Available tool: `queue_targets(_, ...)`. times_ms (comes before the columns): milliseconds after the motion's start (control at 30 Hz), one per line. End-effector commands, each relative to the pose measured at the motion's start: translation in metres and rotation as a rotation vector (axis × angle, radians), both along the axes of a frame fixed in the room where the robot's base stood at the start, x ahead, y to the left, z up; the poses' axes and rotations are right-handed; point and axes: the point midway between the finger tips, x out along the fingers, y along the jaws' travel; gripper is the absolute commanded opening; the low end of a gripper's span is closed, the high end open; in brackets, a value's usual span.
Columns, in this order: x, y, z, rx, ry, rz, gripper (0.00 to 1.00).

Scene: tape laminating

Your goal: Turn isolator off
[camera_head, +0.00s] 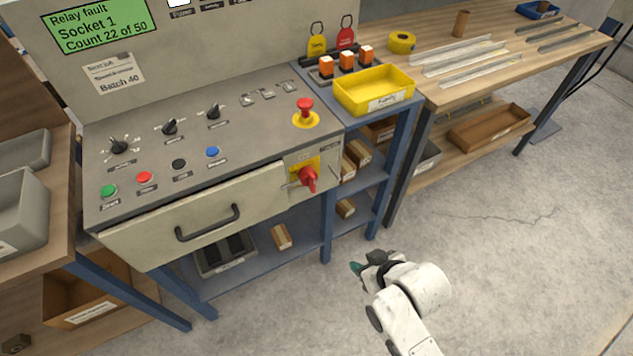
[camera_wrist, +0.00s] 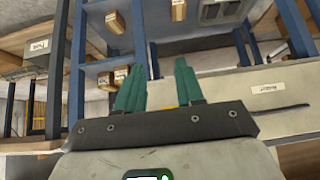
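The isolator (camera_head: 308,178) is a red rotary handle on a yellow plate, at the right end of the console's front face in the head view. Its handle looks tilted, and I cannot read its position marks. My gripper (camera_head: 362,268) is below and to the right of it, well apart, out over the floor in front of the bench. In the wrist view my gripper (camera_wrist: 160,82) shows green fingers spread apart with nothing seen between them. I cannot make out the isolator in the wrist view.
The console (camera_head: 195,140) carries knobs, coloured buttons and a red emergency stop (camera_head: 305,110) above the isolator. A drawer handle (camera_head: 208,224) sticks out to the left. A yellow bin (camera_head: 373,92) stands at right on a blue frame. The floor (camera_head: 520,235) at right is clear.

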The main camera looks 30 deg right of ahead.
Motion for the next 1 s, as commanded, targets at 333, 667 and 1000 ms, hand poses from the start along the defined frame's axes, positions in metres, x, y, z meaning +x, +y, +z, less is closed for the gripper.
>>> queue_targets(333, 0.082, 0.012, 0.025, 0.008, -0.511, 0.002, 0.37)
queue_targets(667, 0.103, 0.014, 0.058, 0.004, -0.858, -0.016, 0.37)
queue_targets(1000, 0.126, 0.014, 0.065, 0.001, -0.907, -0.019, 0.37)
